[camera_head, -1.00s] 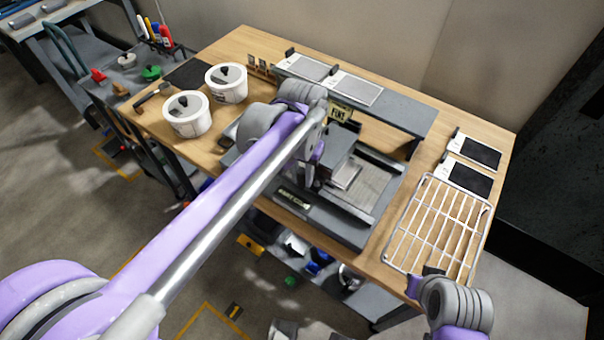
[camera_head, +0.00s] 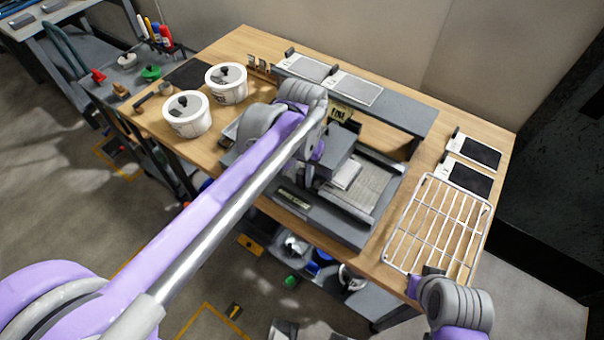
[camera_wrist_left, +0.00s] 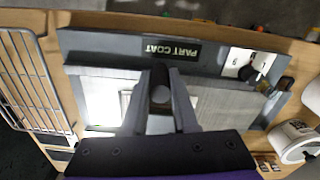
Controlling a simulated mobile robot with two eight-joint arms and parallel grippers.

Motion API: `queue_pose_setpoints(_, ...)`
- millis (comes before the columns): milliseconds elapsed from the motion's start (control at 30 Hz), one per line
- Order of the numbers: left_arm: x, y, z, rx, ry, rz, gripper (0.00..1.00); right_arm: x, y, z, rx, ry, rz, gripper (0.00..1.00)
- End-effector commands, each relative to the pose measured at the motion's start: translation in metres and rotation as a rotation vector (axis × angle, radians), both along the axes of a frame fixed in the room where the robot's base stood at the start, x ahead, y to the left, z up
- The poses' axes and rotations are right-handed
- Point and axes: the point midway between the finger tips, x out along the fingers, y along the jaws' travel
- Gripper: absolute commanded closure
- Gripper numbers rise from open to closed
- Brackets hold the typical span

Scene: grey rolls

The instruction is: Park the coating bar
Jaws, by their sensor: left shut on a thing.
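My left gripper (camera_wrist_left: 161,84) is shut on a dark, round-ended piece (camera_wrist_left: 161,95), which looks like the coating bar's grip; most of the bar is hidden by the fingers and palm. In the head view, this gripper is over the grey coating machine (camera_head: 345,228), its tips hidden by my own arm. The machine's bed (camera_head: 372,187) shows grey to the right of the gripper, with a pale patch beside it.
The grey shelf (camera_head: 405,115) behind the bed carries two pale panels. Two white tubs (camera_head: 187,115) stand at the left. A wire rack (camera_head: 440,225) and two black-and-white cards (camera_head: 474,152) are at the right. Bare wood lies between machine and rack.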

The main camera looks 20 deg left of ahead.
Motion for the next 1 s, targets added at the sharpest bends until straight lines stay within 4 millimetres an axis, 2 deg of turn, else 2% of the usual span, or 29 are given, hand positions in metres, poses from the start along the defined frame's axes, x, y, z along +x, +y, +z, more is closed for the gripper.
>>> queue_pose_setpoints(467,-0.001,-0.003,0.0,0.0,0.0,-0.002,1.0,0.0,0.0,0.0,0.0,0.0,0.0,1.0)
queue_pose_setpoints(567,-0.006,-0.018,0.0,-0.002,0.0,-0.005,1.0,0.0,0.0,0.001,0.0,0.0,0.0,1.0)
queue_pose_setpoints(800,-0.029,-0.081,0.0,-0.003,0.0,-0.01,1.0,0.001,0.0,0.004,0.0,-0.002,0.0,1.0)
queue_pose_setpoints(1000,-0.041,-0.113,0.0,-0.003,0.0,-0.004,1.0,0.001,0.0,0.005,0.0,-0.002,0.0,1.0)
